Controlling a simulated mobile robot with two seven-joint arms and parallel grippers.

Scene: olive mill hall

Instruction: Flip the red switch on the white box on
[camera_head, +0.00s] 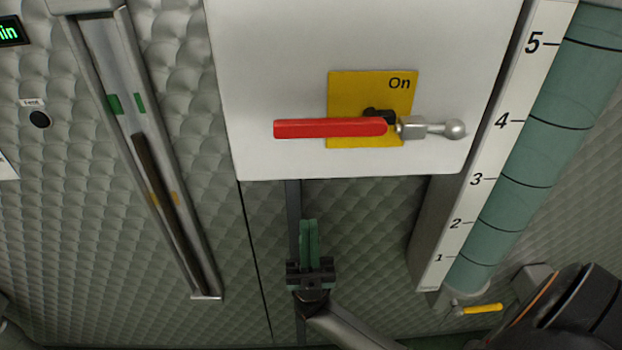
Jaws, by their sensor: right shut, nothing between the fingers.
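The white box (270,60) is on the padded wall at the top middle. A yellow plate (345,88) on it has the word "On" at its upper right. The red switch (325,128) is a long lever lying level across the plate. Its red handle points left, and a metal arm with a ball end (453,129) sticks out to the right. My right gripper (309,222) is below the box, pointing up with its green fingers together and empty. It is apart from the lever. My left gripper is not in view.
A tall gauge with numbers 1 to 5 (495,130) and a green column (540,150) stands to the right. A small yellow-handled valve (483,309) is at its foot. A metal channel (150,150) runs down the wall at left, beside a black knob (40,119).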

